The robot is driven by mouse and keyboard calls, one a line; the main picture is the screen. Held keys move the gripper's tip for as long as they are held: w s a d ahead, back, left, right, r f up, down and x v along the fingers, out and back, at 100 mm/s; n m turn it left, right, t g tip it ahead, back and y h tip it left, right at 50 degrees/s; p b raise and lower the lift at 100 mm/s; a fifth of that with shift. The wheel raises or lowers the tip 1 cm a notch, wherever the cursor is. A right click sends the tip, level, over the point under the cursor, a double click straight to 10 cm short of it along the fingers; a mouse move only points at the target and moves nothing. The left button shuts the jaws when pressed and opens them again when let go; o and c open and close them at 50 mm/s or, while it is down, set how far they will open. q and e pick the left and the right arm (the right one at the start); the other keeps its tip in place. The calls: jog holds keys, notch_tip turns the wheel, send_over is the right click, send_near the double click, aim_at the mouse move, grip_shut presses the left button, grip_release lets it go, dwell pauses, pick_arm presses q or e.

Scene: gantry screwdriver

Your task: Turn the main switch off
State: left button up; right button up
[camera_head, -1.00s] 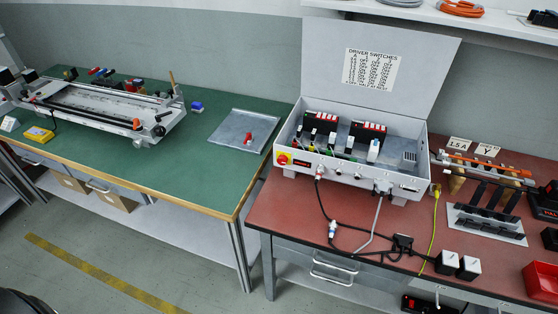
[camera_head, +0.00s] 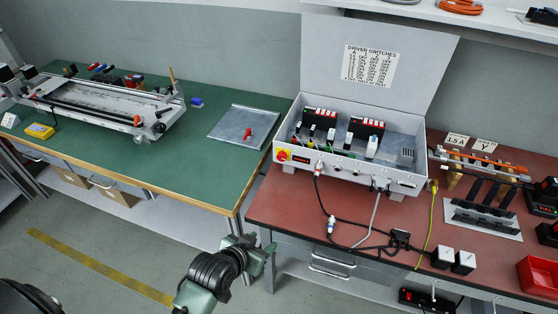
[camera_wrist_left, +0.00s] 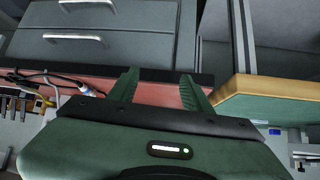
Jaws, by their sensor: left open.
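The main switch (camera_head: 281,155), a red knob on a yellow plate, is at the left end of the front panel of the grey control box (camera_head: 405,184). The box stands on the red-topped bench with its lid up. The knob's exact setting is too small to tell. My left gripper (camera_head: 268,252) is in front of the bench, below and apart from the switch. In the left wrist view its two green fingers (camera_wrist_left: 158,88) are spread with nothing between them. The switch cannot be made out there. My right gripper is not in view.
Black and grey cables hang from the box front and lie across the red bench (camera_head: 285,213). A green bench (camera_head: 175,175) with a metal tray (camera_head: 225,130) adjoins on the left. Drawers (camera_head: 330,262) are under the red bench. A red bin (camera_head: 540,278) stands right.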

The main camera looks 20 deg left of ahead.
aim_at(281, 158)
pick_arm(q)
jog(key=w+r+t, duration=0.1)
jog(key=w, duration=0.2)
jog(key=w+r+t, duration=0.2)
jog(key=w, duration=0.2)
jog(key=w+r+t, duration=0.1)
jog(key=w+t, duration=0.1)
jog(key=w, duration=0.2)
jog(key=shift+w+a+r+n, duration=0.2)
jog(key=shift+a+r+n, duration=0.1)
jog(key=w+r+t, duration=0.1)
jog(key=w, duration=0.3)
jog(key=w+a+r+t, duration=0.1)
jog(key=w, duration=0.3)
jog(key=w+r+n+t+y, duration=0.1)
jog(key=w, duration=0.3)
jog(key=shift+w+a+r+t, duration=0.1)
jog(key=shift+a+t, duration=0.2)
jog(key=shift+a, duration=0.05)
grip_shut()
